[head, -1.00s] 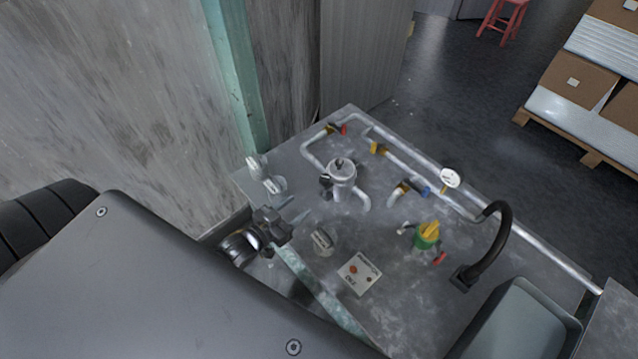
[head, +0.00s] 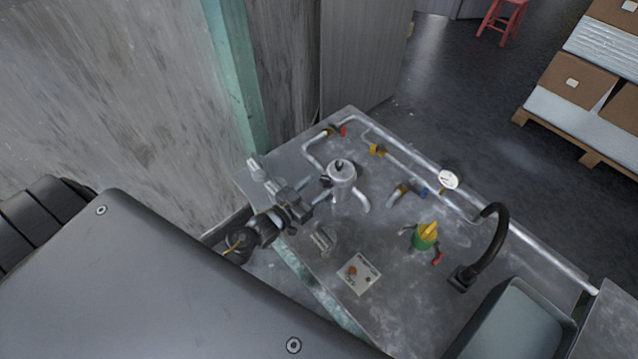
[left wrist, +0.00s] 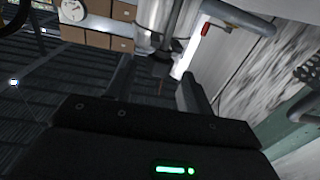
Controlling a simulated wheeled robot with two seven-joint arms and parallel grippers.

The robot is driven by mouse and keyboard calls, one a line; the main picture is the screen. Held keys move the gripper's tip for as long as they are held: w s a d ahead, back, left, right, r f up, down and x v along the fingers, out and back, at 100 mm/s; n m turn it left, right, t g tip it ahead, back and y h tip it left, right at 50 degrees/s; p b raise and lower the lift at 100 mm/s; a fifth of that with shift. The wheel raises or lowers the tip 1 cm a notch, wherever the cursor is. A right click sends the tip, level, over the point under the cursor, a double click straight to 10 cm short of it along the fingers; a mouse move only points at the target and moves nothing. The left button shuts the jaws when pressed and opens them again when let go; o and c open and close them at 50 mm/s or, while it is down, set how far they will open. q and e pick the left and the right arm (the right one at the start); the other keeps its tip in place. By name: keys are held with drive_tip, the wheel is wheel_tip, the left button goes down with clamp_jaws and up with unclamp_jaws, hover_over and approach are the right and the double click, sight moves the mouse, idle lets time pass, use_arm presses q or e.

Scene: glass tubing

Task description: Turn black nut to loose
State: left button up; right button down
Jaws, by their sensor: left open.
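A silver cylinder with a lid (head: 341,172) stands on the bench; its metal body also shows at the top of the left wrist view (left wrist: 160,18). A dark part that looks like the black nut (left wrist: 161,62) sits on its near side, shaded and blurred. My left gripper (head: 318,193) is open beside the cylinder, its fingers pointing at it. In the left wrist view the two fingers (left wrist: 157,82) stand apart, with the dark part ahead of the gap between them. In the head view my gripper largely hides the nut. My right gripper is not in view.
Pipes with yellow fittings (head: 377,150) and a white gauge (head: 448,179) run along the bench's far side. A green and yellow valve (head: 426,236), a black hose (head: 497,245) and a labelled plate (head: 359,273) are to the right. A grey wall (head: 110,90) is close on the left.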

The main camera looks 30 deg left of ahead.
use_arm(q)
drive_tip(key=shift+x, duration=1.05)
drive_tip(key=c, duration=1)
drive_tip(key=shift+d+r+n+y+p, duration=0.1)
drive_tip(key=shift+d+n+y+p, duration=0.1)
drive_tip(key=shift+n+y+p, duration=0.55)
drive_tip(key=shift+d+n+t+y, duration=0.15)
drive_tip(key=shift+n+t+y, duration=0.15)
drive_tip(key=shift+n+y, duration=0.9)
drive_tip(key=shift+m+y, duration=0.35)
drive_tip(key=shift+m, duration=0.1)
drive_tip(key=o, duration=1)
drive_tip(key=shift+s, duration=0.1)
